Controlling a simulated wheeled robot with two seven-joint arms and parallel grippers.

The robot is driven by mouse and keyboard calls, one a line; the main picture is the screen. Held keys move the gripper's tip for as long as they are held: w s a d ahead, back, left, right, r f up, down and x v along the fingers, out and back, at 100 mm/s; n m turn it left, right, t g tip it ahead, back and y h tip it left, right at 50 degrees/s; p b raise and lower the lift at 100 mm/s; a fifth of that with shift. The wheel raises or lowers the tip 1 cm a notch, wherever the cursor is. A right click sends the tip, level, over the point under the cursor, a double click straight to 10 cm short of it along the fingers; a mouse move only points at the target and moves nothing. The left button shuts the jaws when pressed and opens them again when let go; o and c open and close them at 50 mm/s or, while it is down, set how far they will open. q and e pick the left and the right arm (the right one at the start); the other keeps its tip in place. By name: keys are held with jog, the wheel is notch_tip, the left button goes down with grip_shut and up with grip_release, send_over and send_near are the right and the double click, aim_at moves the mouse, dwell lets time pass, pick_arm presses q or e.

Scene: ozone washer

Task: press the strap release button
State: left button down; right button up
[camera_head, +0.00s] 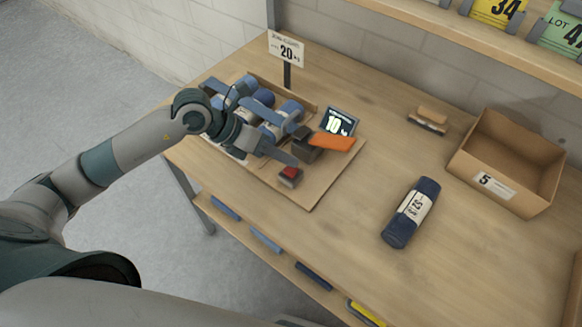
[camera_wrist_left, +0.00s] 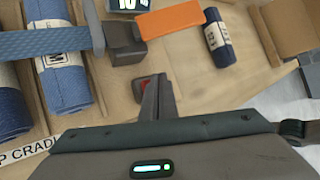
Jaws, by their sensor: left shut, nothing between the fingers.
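The red button (camera_head: 290,172) sits on a small grey block near the front edge of the cradle board (camera_head: 318,193). It also shows in the left wrist view (camera_wrist_left: 142,84), partly covered by my fingers. My left gripper (camera_head: 294,162) is shut and empty, its fingertips right by the button. I cannot tell whether they touch it. A blue strap (camera_wrist_left: 45,43) crosses blue rolls (camera_wrist_left: 65,80) and runs to a dark buckle block (camera_wrist_left: 125,50) with an orange lever (camera_head: 332,141). My right gripper is out of view.
A small display (camera_head: 338,121) reading 10 and a sign (camera_head: 286,49) reading 20 stand at the board. A loose blue roll (camera_head: 411,212), a wooden-handled tool (camera_head: 428,119) and a cardboard box (camera_head: 508,160) are to the right. The table between is clear.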

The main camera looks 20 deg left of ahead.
aim_at(285, 170)
pick_arm(q)
jog(key=shift+f, duration=0.15)
dwell(0.3)
jog(key=shift+f+b, duration=0.3)
jog(key=shift+b, duration=0.15)
jog(key=shift+f+b, duration=0.5)
jog(key=shift+f, duration=0.15)
dwell(0.8)
jog(key=shift+r, duration=0.15)
jog(key=shift+r+p, duration=0.65)
jog(key=shift+r, duration=0.3)
jog(key=shift+r, duration=0.15)
jog(key=shift+r+p, duration=1.55)
jog(key=shift+r, duration=0.85)
